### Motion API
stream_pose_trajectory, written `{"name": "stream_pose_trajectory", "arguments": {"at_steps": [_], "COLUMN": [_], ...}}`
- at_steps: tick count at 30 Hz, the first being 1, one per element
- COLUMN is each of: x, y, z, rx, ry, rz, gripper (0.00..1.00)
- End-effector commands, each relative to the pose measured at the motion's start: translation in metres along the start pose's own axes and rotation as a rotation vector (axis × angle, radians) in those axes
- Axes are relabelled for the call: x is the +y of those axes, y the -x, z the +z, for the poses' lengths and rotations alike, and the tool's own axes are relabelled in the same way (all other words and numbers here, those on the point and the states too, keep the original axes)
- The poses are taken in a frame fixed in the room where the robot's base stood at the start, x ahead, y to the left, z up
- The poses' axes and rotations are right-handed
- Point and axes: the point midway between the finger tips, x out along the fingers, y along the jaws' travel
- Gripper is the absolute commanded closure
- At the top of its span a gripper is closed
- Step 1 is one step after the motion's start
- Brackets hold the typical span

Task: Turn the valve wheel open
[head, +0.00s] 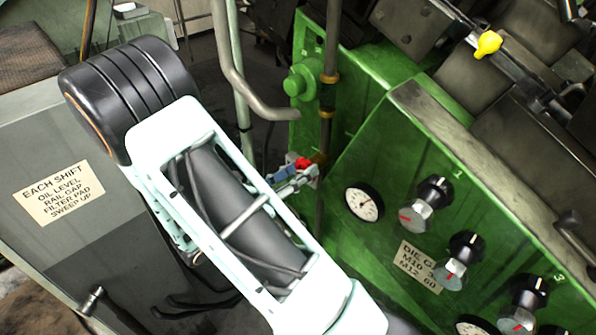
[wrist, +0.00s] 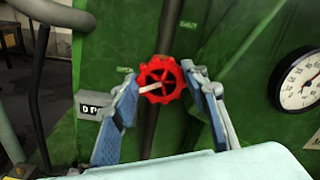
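The red valve wheel (wrist: 163,80) is on the green machine panel, in front of a dark vertical pipe, and faces the wrist camera. A pale pointer or spoke shows across its hub. In the head view only a bit of the red wheel (head: 303,163) shows beyond my arm. My gripper (wrist: 163,108) is open, with one blue-padded finger to the left of the wheel and one to the right. Gaps show between the pads and the rim in the wrist view; I cannot tell how deep the fingers reach. The gripper (head: 289,178) is partly hidden by my arm in the head view.
A white dial gauge (wrist: 299,80) sits right of the wheel, and a small counter box (wrist: 90,106) sits left. The green panel carries several knobs (head: 433,193). A bent grey pipe (head: 232,70) stands close to my arm. A grey cabinet (head: 60,250) is at left.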

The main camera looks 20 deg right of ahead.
Motion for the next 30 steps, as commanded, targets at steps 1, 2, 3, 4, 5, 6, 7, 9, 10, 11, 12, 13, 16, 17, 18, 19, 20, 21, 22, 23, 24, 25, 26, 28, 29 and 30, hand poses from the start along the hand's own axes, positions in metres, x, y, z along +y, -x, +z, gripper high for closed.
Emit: {"name": "stream_pose_trajectory", "arguments": {"at_steps": [1,2,3,4,5,6,7,9,10,11,12,13,16,17,18,19,20,21,22,23,24,25,26,28,29,30], "x": [0.0,0.0,0.0,0.0,0.0,0.0,0.0,0.0,0.0,0.0,0.0,0.0,0.001,0.001,0.001,0.001,0.001,0.002,0.001,0.001,0.001,0.001,0.001,0.001,0.001,0.001], "y": [0.0,0.0,0.0,0.0,0.0,0.0,0.0,0.0,0.001,0.001,0.003,0.005,0.018,0.024,0.032,0.038,0.045,0.055,0.061,0.068,0.076,0.082,0.088,0.099,0.103,0.108], "z": [-0.001,-0.001,-0.001,-0.001,0.0,0.0,0.0,0.0,0.0,0.0,0.0,0.0,0.0,0.0,0.0,0.0,0.0,0.0,0.0,0.0,0.0,0.0,0.0,-0.001,-0.001,0.0], "rx": [0.0,0.0,0.0,0.0,0.0,0.0,0.0,0.0,0.0,0.0,0.0,-0.001,-0.002,-0.001,-0.001,-0.002,-0.002,-0.001,-0.001,-0.002,-0.001,-0.001,-0.002,-0.001,-0.001,-0.002], "ry": [0.004,0.004,0.003,0.003,0.003,0.002,0.002,0.002,0.002,0.001,0.001,0.001,0.001,0.001,0.001,0.001,0.001,0.002,0.001,0.002,0.002,0.002,0.001,0.002,0.002,0.002], "rz": [0.001,0.001,0.001,0.001,0.0,0.0,0.0,0.0,0.0,0.001,0.001,0.001,0.004,0.005,0.006,0.005,0.006,0.007,0.006,0.005,0.005,0.006,0.005,0.004,0.003,0.003], "gripper": [0.55,0.51,0.51,0.51,0.51,0.51,0.51,0.51,0.51,0.51,0.51,0.51,0.51,0.51,0.51,0.51,0.51,0.51,0.51,0.51,0.51,0.51,0.51,0.51,0.51,0.51]}}
